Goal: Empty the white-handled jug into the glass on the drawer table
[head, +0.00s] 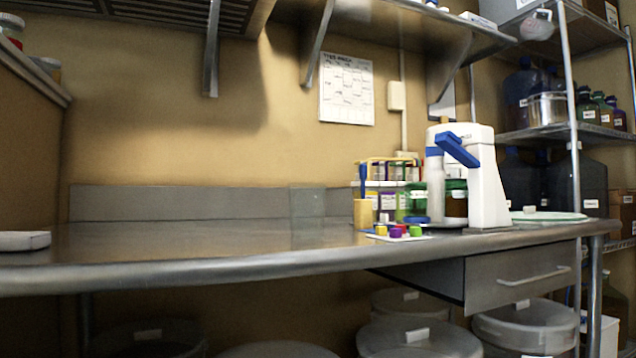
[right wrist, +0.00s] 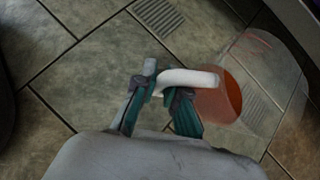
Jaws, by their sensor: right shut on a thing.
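My right gripper (right wrist: 158,98) is shut on the white handle (right wrist: 192,78) of a clear jug (right wrist: 262,72). Reddish-orange liquid (right wrist: 219,100) shows in the jug, on the handle side. The jug is over the tiled floor in the right wrist view and is not in the head view. A faint, clear, straight-sided glass (head: 308,215) stands on the metal drawer table (head: 180,262), left of the yellow cup. It looks empty. Neither gripper shows in the head view.
Right of the glass stand a yellow cup (head: 364,214), small coloured blocks (head: 397,232), a rack of jars (head: 385,185) and a white machine with a blue lever (head: 487,180). A drawer (head: 515,277) and lidded buckets (head: 525,325) are below. The table's left half is mostly clear.

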